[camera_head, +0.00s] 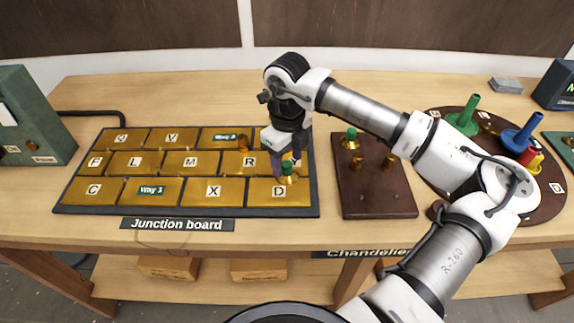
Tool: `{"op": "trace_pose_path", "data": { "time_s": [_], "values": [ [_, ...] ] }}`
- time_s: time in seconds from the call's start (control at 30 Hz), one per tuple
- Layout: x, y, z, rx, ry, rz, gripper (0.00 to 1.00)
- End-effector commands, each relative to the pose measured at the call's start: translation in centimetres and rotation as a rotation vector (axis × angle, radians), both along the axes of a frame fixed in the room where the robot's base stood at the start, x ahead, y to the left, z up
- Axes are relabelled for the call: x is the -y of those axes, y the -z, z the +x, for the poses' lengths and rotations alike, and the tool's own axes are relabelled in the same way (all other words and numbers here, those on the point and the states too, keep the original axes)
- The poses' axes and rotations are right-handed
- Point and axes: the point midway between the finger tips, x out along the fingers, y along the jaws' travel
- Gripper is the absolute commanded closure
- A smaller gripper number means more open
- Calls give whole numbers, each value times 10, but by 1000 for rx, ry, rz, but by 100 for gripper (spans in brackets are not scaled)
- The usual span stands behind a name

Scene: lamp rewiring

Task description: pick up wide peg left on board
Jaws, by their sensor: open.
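The junction board (62,203) lies on the table with brass plates lettered C, X, D, M, R and others. A small peg with a green top and brass base (288,180) stands on the board's right part, just above the D label. My gripper (285,170) points down over this peg, its purple fingers apart and one on the left of the peg. The peg's top is partly between the fingers. I cannot tell whether the fingers touch it. My wrist hides part of the plates behind.
A brown block (376,200) with a green-topped peg (351,134) and brass fittings stands right of the board. A dark round board (545,207) carries a green cone (466,122) and a blue cone (522,134). A green box (35,115) stands at far left.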

Motion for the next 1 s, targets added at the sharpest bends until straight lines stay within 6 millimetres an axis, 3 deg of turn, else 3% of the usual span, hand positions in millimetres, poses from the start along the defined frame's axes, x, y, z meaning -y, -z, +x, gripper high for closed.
{"op": "trace_pose_path", "data": {
  "time_s": [0.2, 0.4, 0.77, 1.0],
  "values": [
    [-1, 19, -1, 1, -1, 1, 48],
    [-1, 20, 0, 1, -1, 0, 48],
    [-1, 20, 0, 0, -1, 0, 95],
    [-1, 21, -1, -1, -2, 0, 98]
  ]
}}
